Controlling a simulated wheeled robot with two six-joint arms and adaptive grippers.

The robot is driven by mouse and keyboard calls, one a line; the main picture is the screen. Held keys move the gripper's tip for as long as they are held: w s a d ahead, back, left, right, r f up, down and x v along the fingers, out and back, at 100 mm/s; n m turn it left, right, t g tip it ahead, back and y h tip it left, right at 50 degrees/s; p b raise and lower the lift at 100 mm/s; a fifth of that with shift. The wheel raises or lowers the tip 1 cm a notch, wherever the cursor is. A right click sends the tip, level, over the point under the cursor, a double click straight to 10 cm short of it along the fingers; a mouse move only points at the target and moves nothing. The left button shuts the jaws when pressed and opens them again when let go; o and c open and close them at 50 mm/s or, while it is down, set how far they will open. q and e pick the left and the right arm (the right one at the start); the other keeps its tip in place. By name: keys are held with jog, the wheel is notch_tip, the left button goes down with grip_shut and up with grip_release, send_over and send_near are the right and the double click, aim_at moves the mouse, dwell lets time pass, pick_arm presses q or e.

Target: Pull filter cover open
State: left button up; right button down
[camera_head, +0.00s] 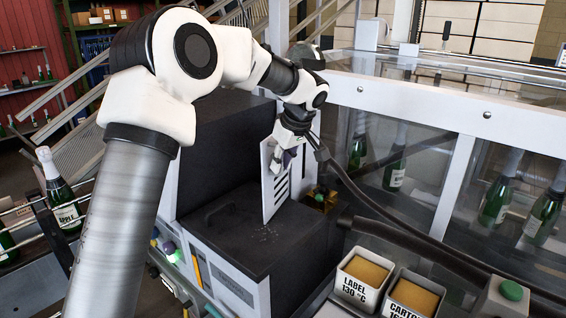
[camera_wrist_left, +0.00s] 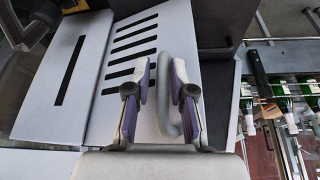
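The filter cover (camera_head: 273,186) is a white panel with several dark slots. In the head view it stands upright beside the dark machine housing, partly hidden at its top by my left gripper (camera_head: 283,162). In the left wrist view the slotted cover (camera_wrist_left: 133,45) fills the upper middle, with a pale grey handle (camera_wrist_left: 163,88) on it. My left gripper (camera_wrist_left: 162,92) has its two purple-lined fingers apart, with the handle between them. A gap shows between the left finger and the handle; contact with the right finger is unclear. My right gripper is not in view.
A black handle (camera_head: 219,212) sits on the dark machine top (camera_head: 265,240). A black hose (camera_head: 365,200) runs down to the right of the cover. Labelled bins (camera_head: 362,281) stand at the front right. A clear-walled enclosure (camera_head: 425,150) with bottles bounds the right side.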

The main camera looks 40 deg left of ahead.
pick_arm(q)
jog(key=v, duration=1.2)
jog(key=shift+a, duration=0.1)
